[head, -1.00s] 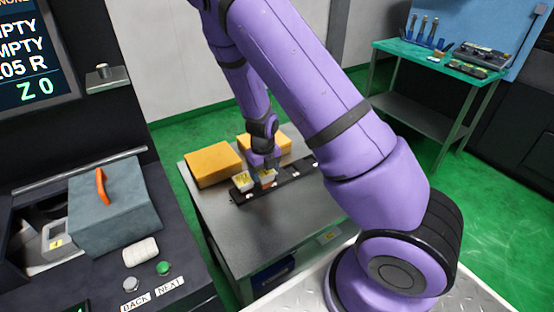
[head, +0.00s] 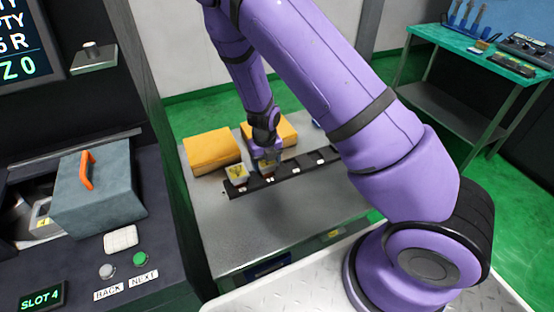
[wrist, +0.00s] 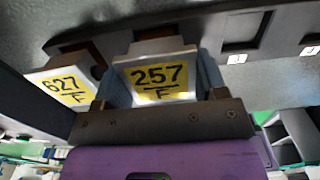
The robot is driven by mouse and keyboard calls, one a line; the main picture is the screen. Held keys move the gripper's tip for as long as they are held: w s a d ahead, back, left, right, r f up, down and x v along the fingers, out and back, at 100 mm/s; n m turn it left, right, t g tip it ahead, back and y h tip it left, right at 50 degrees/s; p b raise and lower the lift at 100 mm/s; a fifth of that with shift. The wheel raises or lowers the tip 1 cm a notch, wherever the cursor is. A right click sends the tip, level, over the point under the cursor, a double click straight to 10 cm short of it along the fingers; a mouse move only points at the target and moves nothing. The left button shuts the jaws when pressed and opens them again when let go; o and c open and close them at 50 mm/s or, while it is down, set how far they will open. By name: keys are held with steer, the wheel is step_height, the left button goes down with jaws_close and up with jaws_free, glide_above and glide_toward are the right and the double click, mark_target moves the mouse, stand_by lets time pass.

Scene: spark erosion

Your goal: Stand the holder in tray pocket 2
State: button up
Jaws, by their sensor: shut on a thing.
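My gripper (head: 264,154) is shut on a pale holder (wrist: 150,92) with a yellow label reading 257 F. In the wrist view its two fingers press the holder from both sides, and a brown block shows beyond it. The held holder is over the black tray (head: 291,174), at a place just right of another holder (head: 236,171). That other holder, labelled 627 F (wrist: 45,80), stands at the tray's left end, apart from the held one. I cannot tell whether the held holder rests on the pocket floor. Empty pockets with white labels lie to its right.
Two orange-yellow blocks (head: 212,151) stand behind the tray on the metal table (head: 235,235). Bare table top lies in front of the tray. A dark machine with a grey box (head: 97,197) is at the left. A green-topped bench (head: 470,62) stands at the back right.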

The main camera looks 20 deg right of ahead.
steer(key=shift+f, duration=0.2)
steer(key=o, duration=1.3)
step_height(320, 180, up, 12)
steer(key=shift+a+r, duration=0.1)
steer(key=shift+r, duration=0.1)
